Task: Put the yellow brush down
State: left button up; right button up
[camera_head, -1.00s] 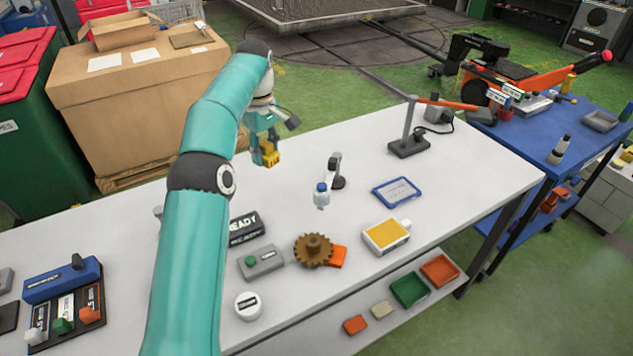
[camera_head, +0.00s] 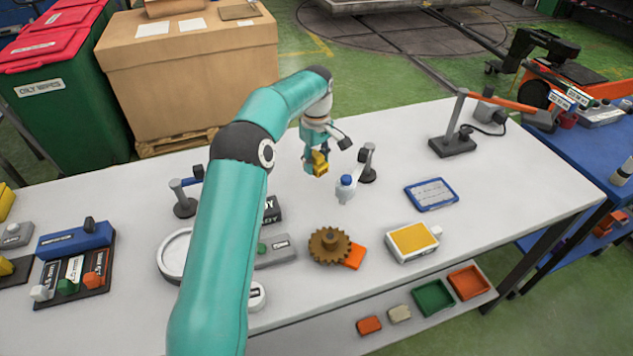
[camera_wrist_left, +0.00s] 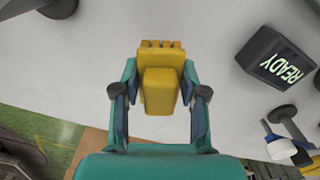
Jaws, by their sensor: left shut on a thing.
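My left gripper (camera_head: 317,160) is shut on the yellow brush (camera_head: 320,168) and holds it over the back part of the white table (camera_head: 390,160). In the left wrist view the yellow brush (camera_wrist_left: 158,82) sits between the two fingers of the gripper (camera_wrist_left: 158,95), with its ridged end pointing away from the palm. Bare white tabletop shows around it there. I cannot tell the exact gap between brush and table. My right gripper is not in view.
A small stand with a blue-capped bottle (camera_head: 346,188) is just right of the brush. A READY display (camera_head: 271,209), a brown gear (camera_head: 329,246), a yellow-topped box (camera_head: 413,241) and a blue-framed card (camera_head: 432,194) lie nearer. A dark-based stand (camera_head: 452,145) is at the back right.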

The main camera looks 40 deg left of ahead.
aim_at(316, 155)
pick_arm(q)
jog(key=shift+s+f+p, duration=0.15)
jog(key=shift+f+p, duration=0.2)
jog(key=shift+f, duration=2.9)
jog(key=shift+f, duration=0.1)
jog(key=o, duration=1)
notch_tip(316, 155, up, 12)
jog(key=shift+r, duration=0.15)
